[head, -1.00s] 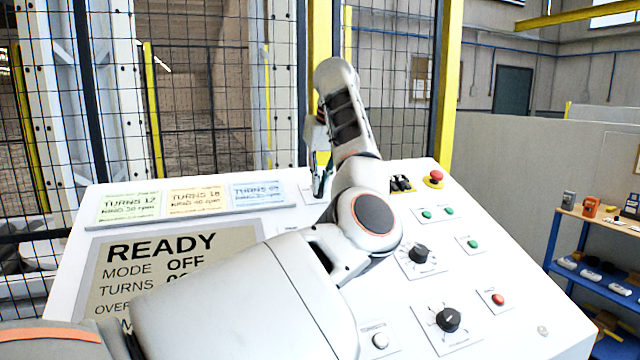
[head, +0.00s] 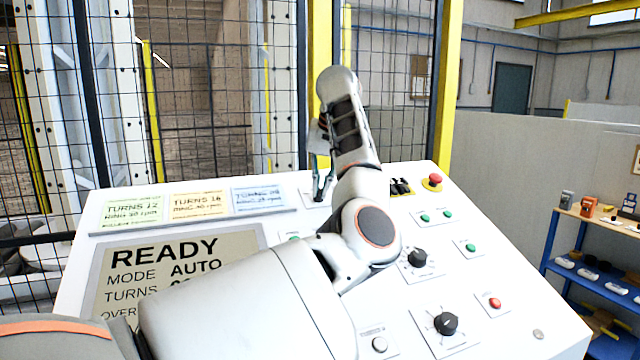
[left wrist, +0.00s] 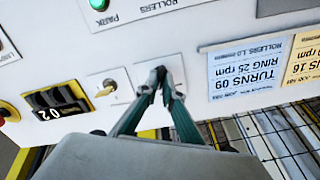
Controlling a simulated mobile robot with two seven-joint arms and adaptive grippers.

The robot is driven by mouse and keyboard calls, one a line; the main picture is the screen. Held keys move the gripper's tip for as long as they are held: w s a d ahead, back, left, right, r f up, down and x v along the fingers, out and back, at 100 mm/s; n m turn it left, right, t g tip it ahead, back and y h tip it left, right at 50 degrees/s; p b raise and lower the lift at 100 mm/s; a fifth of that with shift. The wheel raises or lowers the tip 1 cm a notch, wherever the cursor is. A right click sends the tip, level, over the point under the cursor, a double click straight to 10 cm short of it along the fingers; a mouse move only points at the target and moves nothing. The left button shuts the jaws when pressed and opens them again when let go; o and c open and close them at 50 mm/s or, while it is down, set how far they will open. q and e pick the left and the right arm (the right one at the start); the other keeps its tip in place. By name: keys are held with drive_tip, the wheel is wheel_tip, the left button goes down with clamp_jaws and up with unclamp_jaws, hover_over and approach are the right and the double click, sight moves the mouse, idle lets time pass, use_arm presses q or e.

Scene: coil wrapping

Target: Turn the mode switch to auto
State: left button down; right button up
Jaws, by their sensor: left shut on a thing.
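My left gripper (head: 319,192) reaches down to the back edge of the white control panel (head: 290,232), to the right of the job cards. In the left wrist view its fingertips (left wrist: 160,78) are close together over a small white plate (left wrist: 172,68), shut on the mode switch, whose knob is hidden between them. The panel's display (head: 165,265) reads READY, MODE AUTO; its lower lines are partly covered by my left arm. My right gripper is in neither view.
Three job cards (head: 197,205) stand left of the gripper. Nearby are a small key-like switch (left wrist: 108,86), a black-and-yellow counter (left wrist: 58,100) and a red button (head: 435,180). Black knobs (head: 446,323) and green buttons lie to the right. A mesh fence (head: 190,90) stands behind the panel.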

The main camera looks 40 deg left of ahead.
use_arm(q)
drive_tip(key=shift+m+p, duration=0.55)
drive_tip(key=shift+m, duration=1.25)
drive_tip(key=c, duration=2.2)
unclamp_jaws()
drive_tip(key=shift+r, duration=0.1)
drive_tip(key=v, duration=1.2)
drive_tip(key=shift+w, duration=0.1)
